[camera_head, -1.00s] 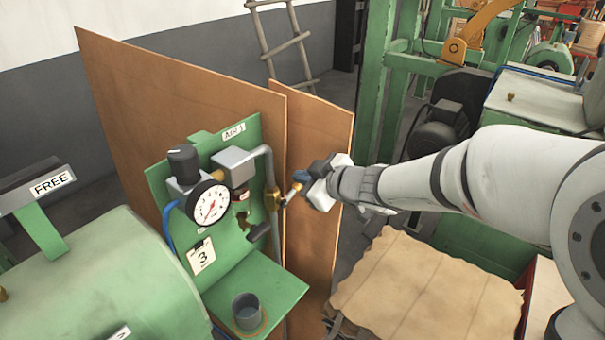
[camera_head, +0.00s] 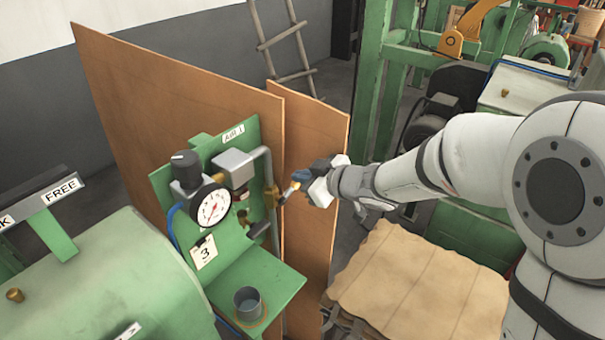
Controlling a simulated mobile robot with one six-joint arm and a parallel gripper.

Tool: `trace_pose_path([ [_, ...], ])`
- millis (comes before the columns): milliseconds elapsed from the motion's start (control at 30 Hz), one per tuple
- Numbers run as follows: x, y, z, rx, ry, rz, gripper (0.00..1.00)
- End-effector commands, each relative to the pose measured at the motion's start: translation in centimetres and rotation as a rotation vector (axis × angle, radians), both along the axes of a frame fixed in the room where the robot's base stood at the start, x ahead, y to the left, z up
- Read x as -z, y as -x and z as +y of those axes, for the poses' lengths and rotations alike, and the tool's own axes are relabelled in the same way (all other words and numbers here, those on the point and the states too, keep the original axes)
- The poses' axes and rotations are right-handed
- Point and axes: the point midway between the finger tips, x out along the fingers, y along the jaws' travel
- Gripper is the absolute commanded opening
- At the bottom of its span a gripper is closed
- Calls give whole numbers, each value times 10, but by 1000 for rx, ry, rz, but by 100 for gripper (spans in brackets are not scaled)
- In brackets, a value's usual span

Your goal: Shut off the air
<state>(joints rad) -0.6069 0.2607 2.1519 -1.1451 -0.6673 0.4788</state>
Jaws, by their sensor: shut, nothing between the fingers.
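The green air panel (camera_head: 246,138) is labelled AIR 1 and stands in front of brown boards. It carries a round white gauge (camera_head: 211,208) with a red needle, a black knob (camera_head: 185,165) and a grey pipe (camera_head: 266,165). A brass valve (camera_head: 271,196) sits on the pipe at the panel's right edge. My gripper (camera_head: 289,193) is shut with nothing held, just right of the brass valve. Its tips point down and left towards the valve. I cannot tell whether they touch it. The valve's handle is hard to make out behind the gripper.
A green shelf (camera_head: 281,281) below the panel holds a grey cup (camera_head: 247,301). A green tank (camera_head: 110,285) stands at the left front. Brown boards (camera_head: 165,105) rise behind the panel. A tan covered stack (camera_head: 415,285) lies below my arm.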

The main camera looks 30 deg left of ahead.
Motion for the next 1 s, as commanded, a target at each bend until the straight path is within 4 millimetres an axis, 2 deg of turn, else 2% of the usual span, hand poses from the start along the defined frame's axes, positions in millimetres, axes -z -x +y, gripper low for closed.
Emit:
trace_pose_path([
  [167,-6,1,1,0,0,0,0],
  [467,-47,6,9,2,0,0,0],
  [567,-48,13,-13,5,-1,-4,0],
  [800,-68,27,-55,4,-1,-3,0],
  [1000,-77,33,-74,3,0,-1,0],
])
